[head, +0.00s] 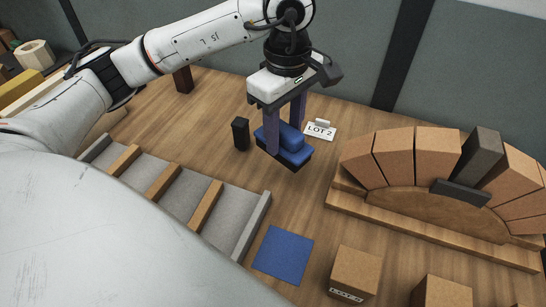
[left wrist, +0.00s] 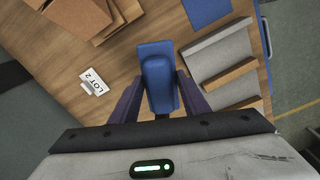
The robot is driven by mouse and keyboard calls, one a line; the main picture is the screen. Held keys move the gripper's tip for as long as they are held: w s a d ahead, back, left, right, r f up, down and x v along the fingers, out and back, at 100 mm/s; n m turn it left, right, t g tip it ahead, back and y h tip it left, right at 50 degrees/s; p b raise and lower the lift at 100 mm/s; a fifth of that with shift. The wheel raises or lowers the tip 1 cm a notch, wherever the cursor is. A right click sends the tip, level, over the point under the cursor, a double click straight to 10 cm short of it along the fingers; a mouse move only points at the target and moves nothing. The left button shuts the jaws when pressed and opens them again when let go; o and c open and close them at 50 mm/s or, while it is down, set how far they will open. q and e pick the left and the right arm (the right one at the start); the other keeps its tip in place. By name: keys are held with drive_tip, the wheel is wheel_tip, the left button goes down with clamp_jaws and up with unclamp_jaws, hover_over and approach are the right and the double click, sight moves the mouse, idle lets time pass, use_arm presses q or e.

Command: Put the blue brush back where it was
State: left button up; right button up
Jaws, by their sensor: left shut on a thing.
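My left gripper (head: 286,127) is shut on the blue brush (head: 292,153), with its fingers on either side of the brush's raised handle. The brush has a blue body and a dark underside. It appears held above the wooden table, though the exact height is hard to tell. In the left wrist view the brush (left wrist: 158,75) lies between the two purple fingers. A flat blue square (head: 284,255) lies on the table nearer to me, below the brush in the head view; part of it shows in the left wrist view (left wrist: 207,10). My right gripper is not in view.
A white "LOT 2" card (head: 320,130) stands just right of the brush, and a small dark block (head: 241,134) just left. A grey tray with wooden slats (head: 262,216) lies at left. A brick arch on a wooden form (head: 420,215) stands right. Cardboard-coloured boxes (head: 355,272) are in front.

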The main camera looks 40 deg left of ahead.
sight(281, 122)
use_arm(q)
drive_tip(key=w+a+n, duration=0.1)
drive_tip(key=n, duration=0.2)
drive_tip(key=w+n+b, duration=0.1)
drive_tip(key=n, duration=0.2)
drive_tip(key=w+a+f+n+b, duration=0.1)
drive_tip(key=n, duration=0.2)
drive_tip(key=shift+a+n, duration=0.35)
drive_tip(key=shift+n, duration=0.05)
drive_tip(key=shift+w+a+f+n+b, duration=0.45)
drive_tip(key=shift+a+f+n, duration=0.15)
drive_tip(key=shift+f+n, duration=1.35)
drive_tip(key=shift+w+a+f+n+b, duration=0.5)
drive_tip(key=shift+f+n, duration=1.1)
drive_tip(key=shift+n, duration=0.65)
drive_tip(key=shift+w+a+f+n+b, duration=0.35)
drive_tip(key=shift+a+f+n, duration=0.3)
drive_tip(key=shift+f+n, duration=1.3)
drive_tip(key=shift+r, duration=0.2)
drive_tip(key=shift+f, duration=0.1)
drive_tip(key=o, duration=1.2)
drive_tip(key=shift+s, duration=0.1)
